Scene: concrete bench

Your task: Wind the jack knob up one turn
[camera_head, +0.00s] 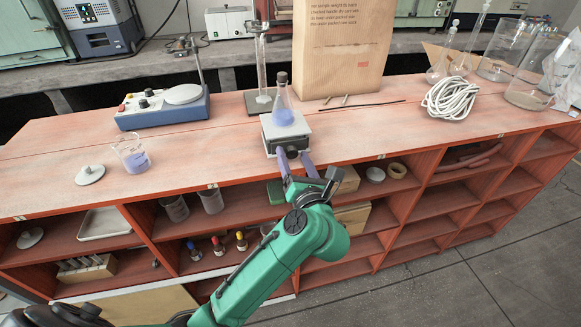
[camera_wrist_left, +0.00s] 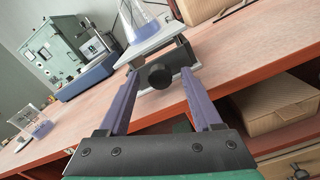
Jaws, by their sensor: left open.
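The lab jack (camera_head: 287,132) stands near the front edge of the bench, with a flask (camera_head: 283,107) of blue-violet liquid on its top plate. Its round black knob (camera_head: 292,152) faces the front; it also shows in the left wrist view (camera_wrist_left: 158,75). My left gripper (camera_head: 294,158) is open, with its two purple fingers pointing at the jack. In the left wrist view the knob appears between the fingertips, with a gap on both sides. I cannot tell the exact depth of the fingertips against the knob. My right gripper is not in view.
A hotplate stirrer (camera_head: 165,107) and a beaker (camera_head: 131,155) stand to the left. A glass cylinder on a stand (camera_head: 258,75) and a paper bag (camera_head: 340,50) are behind the jack. A coiled white cable (camera_head: 450,98) lies right. Open shelves (camera_head: 160,222) are below the bench edge.

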